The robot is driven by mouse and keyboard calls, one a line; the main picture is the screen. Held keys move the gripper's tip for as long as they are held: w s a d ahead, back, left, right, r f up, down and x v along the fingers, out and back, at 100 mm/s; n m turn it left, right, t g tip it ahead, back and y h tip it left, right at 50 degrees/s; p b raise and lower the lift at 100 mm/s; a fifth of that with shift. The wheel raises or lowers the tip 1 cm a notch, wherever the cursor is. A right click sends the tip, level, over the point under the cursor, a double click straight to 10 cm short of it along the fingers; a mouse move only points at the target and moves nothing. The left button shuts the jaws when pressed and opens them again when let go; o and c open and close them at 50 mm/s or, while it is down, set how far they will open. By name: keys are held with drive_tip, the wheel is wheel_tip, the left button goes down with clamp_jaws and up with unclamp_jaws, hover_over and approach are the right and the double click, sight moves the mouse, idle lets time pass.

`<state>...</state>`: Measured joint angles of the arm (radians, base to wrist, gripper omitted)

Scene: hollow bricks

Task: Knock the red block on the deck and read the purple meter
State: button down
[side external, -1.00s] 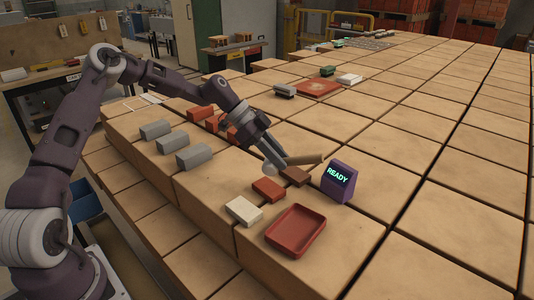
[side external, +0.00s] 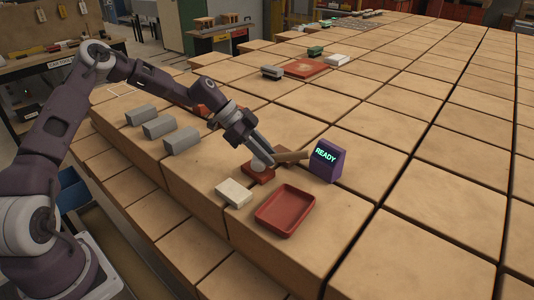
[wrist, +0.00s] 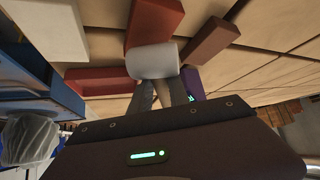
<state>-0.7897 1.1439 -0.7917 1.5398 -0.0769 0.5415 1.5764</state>
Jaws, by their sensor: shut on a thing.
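The head also shows at the fingertips in the wrist view (wrist: 152,60). A red block (side external: 253,176) lies flat on the tan deck (side external: 385,215), under the head; I cannot tell whether they touch. The red block shows behind the head in the wrist view (wrist: 153,18). The purple meter (side external: 328,160) stands upright to the right, its screen reading READY in green.
A red tray (side external: 285,209) and a white block (side external: 233,192) lie in front. A brown block (wrist: 213,40) lies beside the red one. Several grey blocks (side external: 182,140) sit left. More blocks and a red plate (side external: 306,68) lie farther back. The deck at right is clear.

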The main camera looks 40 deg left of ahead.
drive_tip(key=shift+f, duration=0.45)
idle(0.9)
drive_tip(key=shift+r, duration=3.6)
